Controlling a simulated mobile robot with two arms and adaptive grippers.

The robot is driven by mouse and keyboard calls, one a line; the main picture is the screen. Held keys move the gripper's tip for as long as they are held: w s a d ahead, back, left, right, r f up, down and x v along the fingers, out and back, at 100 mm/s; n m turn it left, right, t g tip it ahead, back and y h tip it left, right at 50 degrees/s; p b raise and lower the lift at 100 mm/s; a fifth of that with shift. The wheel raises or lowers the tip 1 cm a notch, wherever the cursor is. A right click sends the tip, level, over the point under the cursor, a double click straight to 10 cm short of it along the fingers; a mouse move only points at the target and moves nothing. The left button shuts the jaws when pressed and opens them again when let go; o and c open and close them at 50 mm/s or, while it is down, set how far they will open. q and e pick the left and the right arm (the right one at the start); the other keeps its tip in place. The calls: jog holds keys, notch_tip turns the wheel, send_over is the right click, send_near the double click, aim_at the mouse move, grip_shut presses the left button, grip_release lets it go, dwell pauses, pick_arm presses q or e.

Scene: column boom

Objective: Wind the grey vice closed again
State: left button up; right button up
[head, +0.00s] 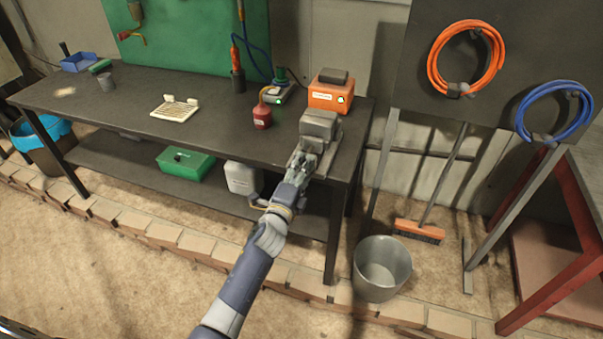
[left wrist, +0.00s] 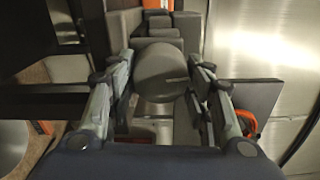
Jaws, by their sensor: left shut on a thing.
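The grey vice (head: 319,124) is mounted at the right end of the dark workbench. In the left wrist view its grey blocks (left wrist: 188,22) stand beyond a round grey knob-like part (left wrist: 162,70) facing me. My left gripper (head: 300,166) reaches the front of the vice. Its fingers (left wrist: 160,82) lie on both sides of the round part and are shut on it. The fingers and hand hide much of the vice's front in the head view. I cannot tell how wide the gap between the vice jaws is. My right gripper is not in view.
An orange box (head: 330,93) stands just behind the vice, and a red can (head: 262,114) to its left. A metal bucket (head: 382,268) and a broom (head: 419,231) are on the floor to the right. A brick border (head: 160,232) runs along the bench's front.

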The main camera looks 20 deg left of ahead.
pick_arm(q)
jog(key=shift+f+m, duration=0.15)
jog(key=shift+m, duration=0.45)
jog(key=o, duration=1)
jog(key=shift+o, duration=0.2)
jog(key=shift+s, duration=0.1)
jog(key=s, duration=1.1)
jog(key=shift+s+a, duration=0.25)
jog(key=shift+s, duration=0.15)
